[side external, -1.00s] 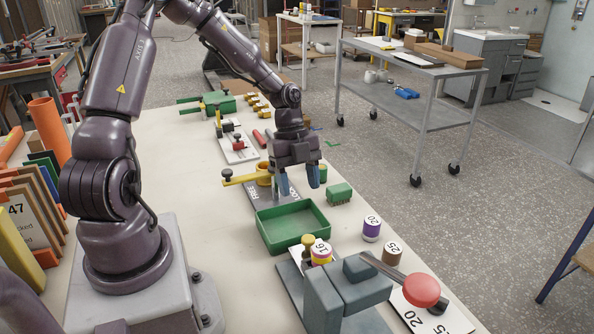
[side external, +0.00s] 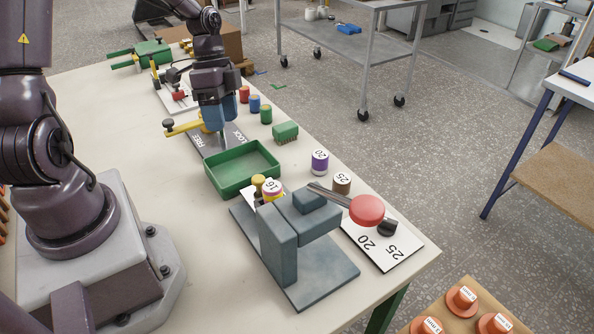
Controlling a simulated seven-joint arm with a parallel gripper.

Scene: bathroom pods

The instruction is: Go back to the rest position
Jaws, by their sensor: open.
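My gripper (side external: 220,120) hangs fingers-down over the far half of the table, with its blue fingers apart and nothing seen between them. It is above or beside the grey FREE/LOCK plate (side external: 210,141), just behind the green tray (side external: 213,178). A yellow lever with a dark knob (side external: 184,128) sticks out to the left of the fingers. The gripper hides part of this lever. Whether the fingers touch it, I cannot tell.
Red, blue and green cylinders (side external: 254,104) stand right of my gripper, with a green block (side external: 285,131) nearby. A grey press with a red knob (side external: 367,210), a purple-banded cylinder (side external: 320,162) and a brown one (side external: 342,183) are nearer. The table's left middle is clear.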

